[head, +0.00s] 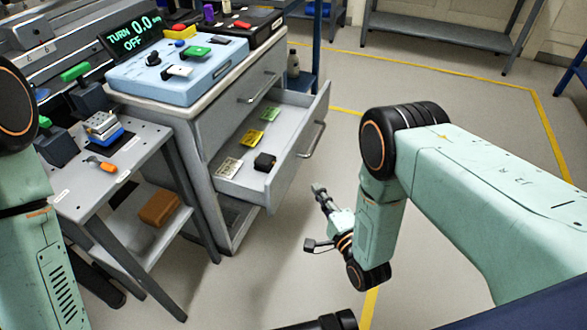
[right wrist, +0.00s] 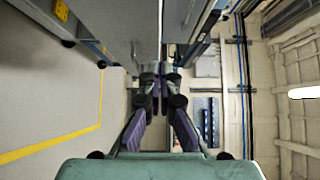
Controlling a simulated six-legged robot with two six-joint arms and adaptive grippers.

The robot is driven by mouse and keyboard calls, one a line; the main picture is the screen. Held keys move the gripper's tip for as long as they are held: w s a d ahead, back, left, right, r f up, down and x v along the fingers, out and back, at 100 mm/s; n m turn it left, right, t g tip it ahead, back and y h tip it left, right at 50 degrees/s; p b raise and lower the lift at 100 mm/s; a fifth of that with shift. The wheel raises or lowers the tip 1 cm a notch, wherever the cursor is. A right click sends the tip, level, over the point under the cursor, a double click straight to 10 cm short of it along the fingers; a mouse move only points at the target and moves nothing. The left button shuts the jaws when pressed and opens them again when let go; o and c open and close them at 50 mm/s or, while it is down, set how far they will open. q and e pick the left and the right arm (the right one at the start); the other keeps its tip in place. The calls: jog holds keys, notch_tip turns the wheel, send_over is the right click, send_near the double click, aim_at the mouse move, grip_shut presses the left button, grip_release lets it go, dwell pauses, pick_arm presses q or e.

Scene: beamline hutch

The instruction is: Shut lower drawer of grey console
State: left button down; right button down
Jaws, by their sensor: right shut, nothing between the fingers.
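The grey console (head: 206,158) stands left of centre in the head view. Its lower drawer (head: 285,165) is pulled out and holds a green card (head: 270,114), a yellow card (head: 251,137), a pale card (head: 229,167) and a small black block (head: 265,161). A bar handle (head: 313,139) is on the drawer front. The upper drawer (head: 250,91) is shut. My right gripper (head: 317,189) is shut and empty, in front of the drawer's near end, apparently apart from it. In the right wrist view its fingertips (right wrist: 160,72) meet near grey panels. My left gripper is out of frame.
A blue control box (head: 165,75) sits on the console top. A side table (head: 95,185) with an orange-handled tool (head: 101,165) and a brown block (head: 159,208) below stands left. A blue post (head: 318,40) is behind the drawer. Floor to the right is open.

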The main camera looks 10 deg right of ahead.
jog(key=b, duration=0.3)
send_near(286, 158)
jog(key=w+d, duration=0.2)
jog(key=w, duration=0.1)
jog(key=w+a, duration=0.2)
jog(key=a, duration=0.1)
jog(key=shift+w+a+r+b, duration=0.1)
jog(key=shift+w+b, duration=0.05)
jog(key=shift+b, duration=0.25)
jog(key=shift+w, duration=0.1)
jog(key=shift+w, duration=0.1)
